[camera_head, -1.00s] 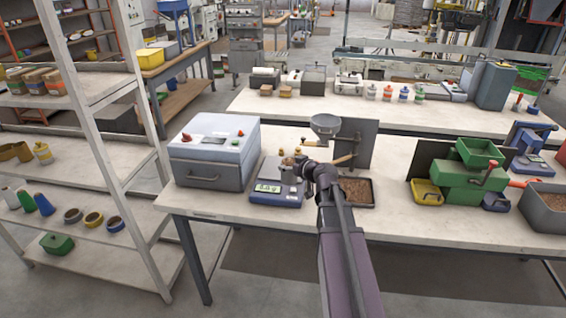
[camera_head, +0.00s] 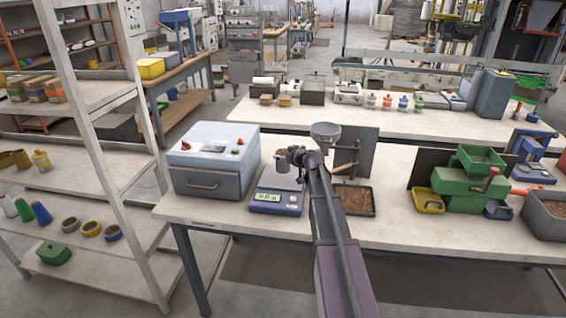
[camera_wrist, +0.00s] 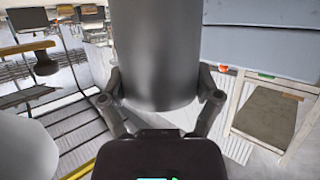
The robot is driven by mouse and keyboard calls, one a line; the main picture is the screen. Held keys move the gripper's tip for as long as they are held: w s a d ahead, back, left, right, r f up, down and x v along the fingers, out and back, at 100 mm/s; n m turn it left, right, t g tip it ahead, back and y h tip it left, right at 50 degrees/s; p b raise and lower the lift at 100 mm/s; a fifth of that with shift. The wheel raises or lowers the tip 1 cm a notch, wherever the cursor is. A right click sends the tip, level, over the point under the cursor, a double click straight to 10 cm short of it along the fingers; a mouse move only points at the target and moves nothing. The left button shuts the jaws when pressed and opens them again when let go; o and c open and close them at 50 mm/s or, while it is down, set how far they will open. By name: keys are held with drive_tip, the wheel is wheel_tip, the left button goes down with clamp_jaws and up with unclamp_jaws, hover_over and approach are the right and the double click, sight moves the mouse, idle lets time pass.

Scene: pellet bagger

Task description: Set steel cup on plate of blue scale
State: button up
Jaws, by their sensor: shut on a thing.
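The steel cup (camera_head: 283,169) is a grey cylinder, held upright with brown pellets showing at its top. My gripper (camera_head: 290,156) is shut on it; in the wrist view the cup (camera_wrist: 156,55) fills the space between both fingers (camera_wrist: 162,88). The blue scale (camera_head: 277,203) stands on the bench, with a grey plate and a lit display at its front. The cup appears over the back part of the plate. I cannot tell whether its base touches the plate, and the wrist view does not show the contact.
A grey box machine (camera_head: 211,165) stands close left of the scale. A funnel (camera_head: 325,132) on a stand is behind my arm to the right. A dark tray of brown pellets (camera_head: 356,200) lies right of my arm. The bench front (camera_head: 230,222) is clear.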

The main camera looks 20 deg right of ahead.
sight(283, 161)
idle(0.3)
drive_tip(key=shift+w+d, duration=0.2)
drive_tip(key=shift+w, duration=0.45)
wheel_tip(283, 161, down, 4)
drive_tip(key=b, duration=0.3)
drive_tip(key=shift+r+b, duration=0.15)
drive_tip(key=shift+b, duration=0.2)
drive_tip(key=o, duration=1.1)
